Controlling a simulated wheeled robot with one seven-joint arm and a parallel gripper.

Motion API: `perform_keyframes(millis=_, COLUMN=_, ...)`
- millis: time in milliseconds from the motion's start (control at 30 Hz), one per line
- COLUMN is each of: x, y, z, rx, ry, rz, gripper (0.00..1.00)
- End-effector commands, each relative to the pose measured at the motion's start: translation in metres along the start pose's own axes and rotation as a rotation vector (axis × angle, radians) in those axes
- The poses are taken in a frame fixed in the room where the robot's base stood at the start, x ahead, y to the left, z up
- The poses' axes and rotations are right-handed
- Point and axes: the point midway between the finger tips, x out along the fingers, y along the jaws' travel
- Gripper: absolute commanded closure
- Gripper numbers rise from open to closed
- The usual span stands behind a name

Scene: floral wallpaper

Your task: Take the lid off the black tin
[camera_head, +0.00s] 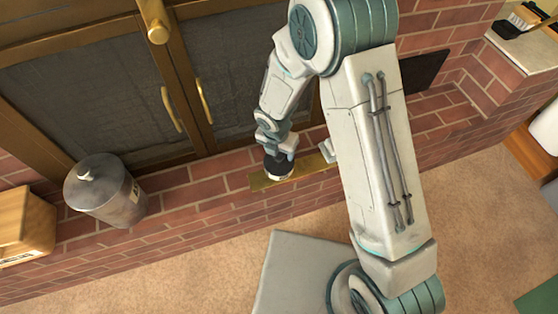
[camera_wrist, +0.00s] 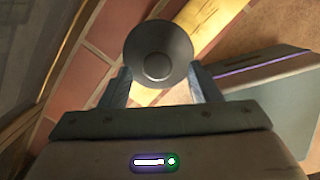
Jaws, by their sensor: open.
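The black tin (camera_head: 277,168) is small, round and dark, and stands on the brick ledge by a brass strip. In the wrist view its round dark lid (camera_wrist: 158,38) with a central knob shows from above. The lid looks seated on the tin, whose body is hidden beneath it. My gripper (camera_head: 276,150) is over the tin, partly covering it in the head view. In the wrist view the open fingers (camera_wrist: 160,88) are on either side of the lid's near edge. I cannot tell whether they touch it.
A grey metal canister (camera_head: 106,190) with a knobbed lid stands on the ledge at left, beside a wooden box (camera_head: 22,222). Glass doors with brass handles (camera_head: 204,101) rise behind the ledge. The brass strip (camera_head: 262,181) lies under the tin area. Carpet in front is mostly clear.

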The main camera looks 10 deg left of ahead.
Motion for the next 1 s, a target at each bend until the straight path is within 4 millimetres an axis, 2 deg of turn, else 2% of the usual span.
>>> perform_keyframes(millis=33, x=0.013, y=0.002, z=-0.001, rx=-0.003, ry=0.000, rz=-0.002, gripper=0.43)
perform_keyframes(millis=200, x=0.036, y=0.003, z=-0.001, rx=-0.001, ry=0.001, rz=-0.002, gripper=0.43)
perform_keyframes(millis=467, x=0.038, y=0.003, z=0.000, rx=-0.001, ry=0.000, rz=-0.001, gripper=0.43)
perform_keyframes(millis=633, x=0.037, y=0.003, z=0.000, rx=-0.001, ry=0.000, rz=-0.001, gripper=0.90)
perform_keyframes(millis=1000, x=0.035, y=0.003, z=0.000, rx=0.000, ry=0.000, rz=-0.001, gripper=0.91)
